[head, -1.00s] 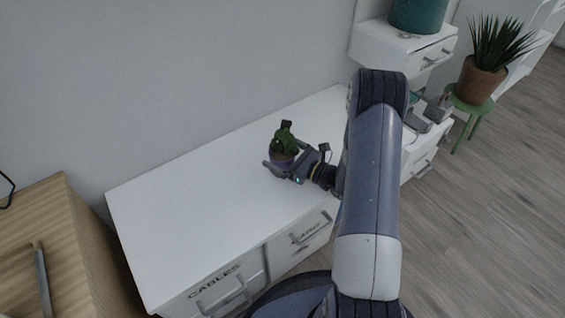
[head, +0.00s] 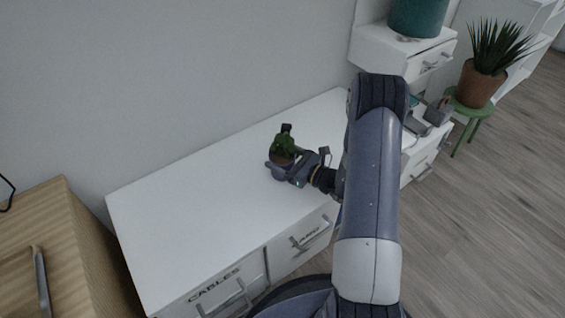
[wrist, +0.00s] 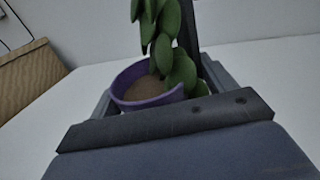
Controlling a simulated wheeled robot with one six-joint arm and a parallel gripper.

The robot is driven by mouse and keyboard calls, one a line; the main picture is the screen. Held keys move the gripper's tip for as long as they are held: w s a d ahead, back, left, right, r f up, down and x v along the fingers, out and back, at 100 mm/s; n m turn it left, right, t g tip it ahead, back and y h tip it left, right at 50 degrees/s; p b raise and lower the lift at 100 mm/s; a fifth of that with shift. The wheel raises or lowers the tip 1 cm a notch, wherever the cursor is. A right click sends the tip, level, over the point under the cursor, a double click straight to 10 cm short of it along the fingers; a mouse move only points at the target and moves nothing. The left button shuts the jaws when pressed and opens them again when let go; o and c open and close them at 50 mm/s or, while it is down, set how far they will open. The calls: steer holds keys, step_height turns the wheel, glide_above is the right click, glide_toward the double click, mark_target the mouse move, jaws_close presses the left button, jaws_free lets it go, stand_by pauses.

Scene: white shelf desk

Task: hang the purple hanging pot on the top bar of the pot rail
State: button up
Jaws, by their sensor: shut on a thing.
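The purple hanging pot (wrist: 121,80) shows in the wrist view with brown soil and a green leafy plant (wrist: 165,40). A dark upright strip rises behind the leaves; I cannot tell whether it is the pot's hanger. In the head view the plant (head: 284,143) stands upright over the white desk, and most of the pot is hidden by my gripper (head: 281,168). My gripper is shut on the pot, with its fingers at either side. I cannot tell whether the pot touches the desk top. No pot rail shows in either view.
The white desk top (head: 190,205) is clear to the left of my gripper. A wooden cabinet (head: 75,240) stands at the left. A small white drawer unit (head: 400,48) with a teal pot is at the back right. A potted plant (head: 480,82) stands on a green stool.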

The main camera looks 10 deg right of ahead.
mark_target(283, 158)
step_height(283, 158, up, 10)
steer(key=p, duration=0.3)
steer(key=shift+p, duration=0.3)
stand_by(0.8)
